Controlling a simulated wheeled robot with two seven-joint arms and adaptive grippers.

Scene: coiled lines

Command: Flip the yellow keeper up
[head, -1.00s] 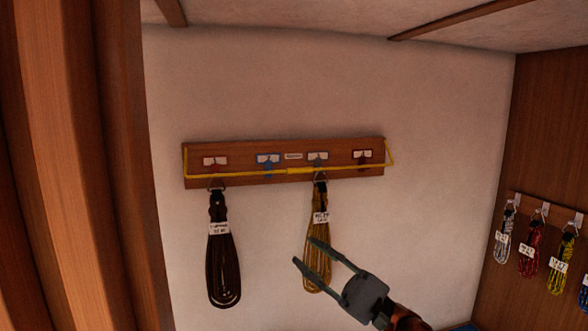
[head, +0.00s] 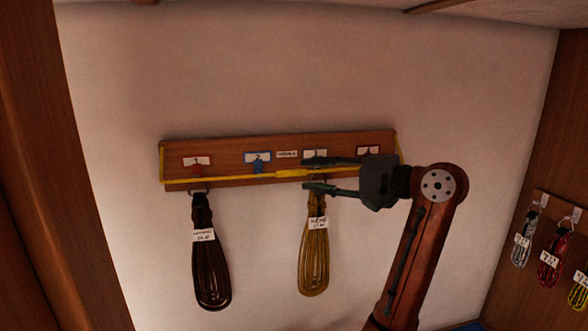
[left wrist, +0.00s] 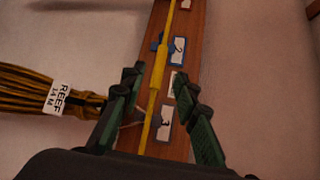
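The yellow keeper (head: 232,178) is a thin bar with a thicker middle sleeve. It lies low across the front of the wooden hook board (head: 370,142), its ends bent up at the board's two sides. My left gripper (head: 307,174) is open at the right part of the bar, one finger above it and one below. In the left wrist view the keeper (left wrist: 160,66) runs between the open fingers (left wrist: 155,84); I cannot tell whether they touch it. My right gripper is not in view.
A dark brown coil (head: 211,268) hangs from the left hook. A gold coil (head: 314,265), labelled REEF in the left wrist view, hangs just below my gripper. More coils (head: 551,264) hang on the right wall. The wall left of the board is bare.

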